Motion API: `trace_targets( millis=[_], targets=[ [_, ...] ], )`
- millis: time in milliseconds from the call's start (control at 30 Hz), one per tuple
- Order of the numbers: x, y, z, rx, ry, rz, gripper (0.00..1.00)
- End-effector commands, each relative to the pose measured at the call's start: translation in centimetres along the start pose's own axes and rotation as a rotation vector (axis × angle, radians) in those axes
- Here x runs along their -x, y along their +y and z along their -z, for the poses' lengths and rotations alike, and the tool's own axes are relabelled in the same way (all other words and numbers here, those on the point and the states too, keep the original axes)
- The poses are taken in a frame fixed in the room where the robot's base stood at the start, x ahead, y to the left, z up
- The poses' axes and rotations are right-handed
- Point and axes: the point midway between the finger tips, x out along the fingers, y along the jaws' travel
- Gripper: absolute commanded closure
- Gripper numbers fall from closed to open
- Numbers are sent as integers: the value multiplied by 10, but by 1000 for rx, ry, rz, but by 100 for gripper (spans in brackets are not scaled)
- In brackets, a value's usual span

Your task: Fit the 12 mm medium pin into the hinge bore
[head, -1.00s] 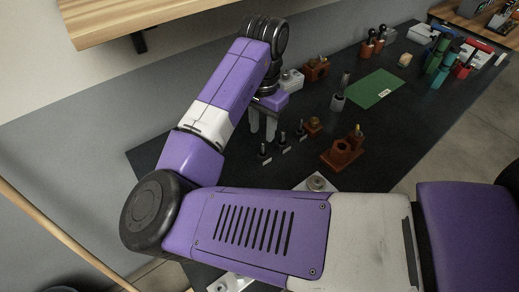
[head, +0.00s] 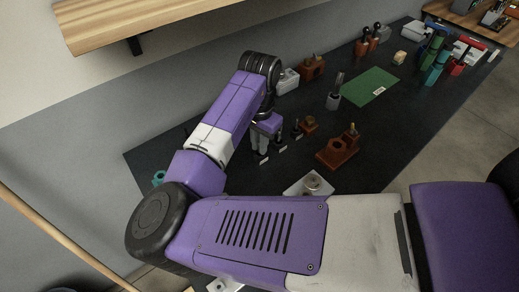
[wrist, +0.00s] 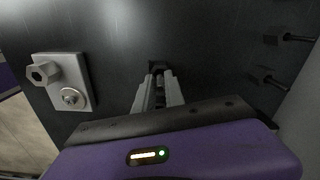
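My gripper (head: 261,145) points down at the near-left end of a row of small dark pin stands with white labels. In the wrist view, the fingers (wrist: 159,88) stand close on either side of a dark pin stand (wrist: 157,66); I cannot tell whether they touch its pin. Two other pins, a middle pin (head: 280,142) and a far pin (head: 297,130), stand upright; in the wrist view they are at the right (wrist: 268,78). Labels are unreadable. A pale plate (head: 298,188) carries a round metal fitting (head: 312,183), perhaps the hinge; its bore is unclear.
A brown block with a hole and a peg (head: 338,152) stands right of the pins. A grey holder (head: 334,98), a green mat (head: 370,87) and coloured tools (head: 437,60) lie farther back. A wooden shelf (head: 180,22) overhangs the upper left. Bare dark tabletop lies between.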

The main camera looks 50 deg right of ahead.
Motion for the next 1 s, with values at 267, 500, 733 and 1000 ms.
trace_targets(
  millis=[267,500,733,1000],
  targets=[
    [0,0,0,0,0,0,100],
    [2,0,0,0,0,0,100],
    [22,0,1,-1,2,1,100],
    [86,-1,1,-2,3,4,100]
  ],
)
